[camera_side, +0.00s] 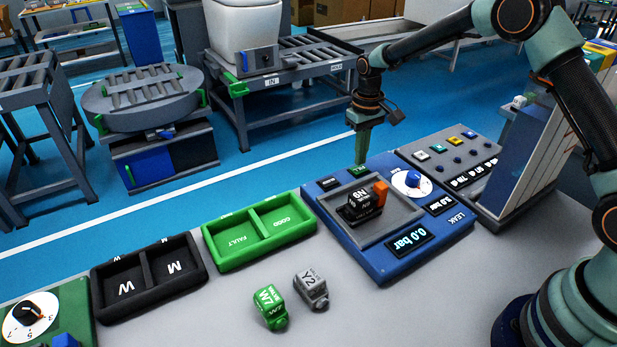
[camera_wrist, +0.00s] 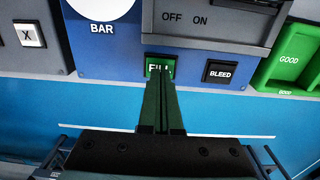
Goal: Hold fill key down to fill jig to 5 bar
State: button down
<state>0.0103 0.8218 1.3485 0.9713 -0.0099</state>
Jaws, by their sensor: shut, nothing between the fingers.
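My gripper (camera_side: 361,160) is shut and empty, pointing down at the far edge of the blue jig panel (camera_side: 374,258). In the wrist view its fingertips (camera_wrist: 161,76) overlap the green FILL key (camera_wrist: 152,62) and cover part of its lettering. I cannot tell whether they press it or only hover at it. The black BLEED key (camera_wrist: 220,72) is beside it. A dark block marked N9 (camera_side: 357,204) sits in the grey jig recess beside an orange part (camera_side: 381,192). A white dial (camera_side: 411,183) is on the panel.
A green FAULT/GOOD tray (camera_side: 238,262) and a black tray (camera_side: 148,250) stand to the left. Green W7 (camera_side: 270,304) and grey Y2 (camera_side: 311,291) valves lie on the bench in front. A grey button panel (camera_side: 445,153) adjoins the jig on the right.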

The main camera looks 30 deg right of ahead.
aim_at(359, 169)
jog(key=shift+f, duration=0.25)
jog(key=shift+f, duration=0.35)
jog(key=shift+f, duration=0.4)
dwell(1.6)
jog(key=shift+r, duration=3.25)
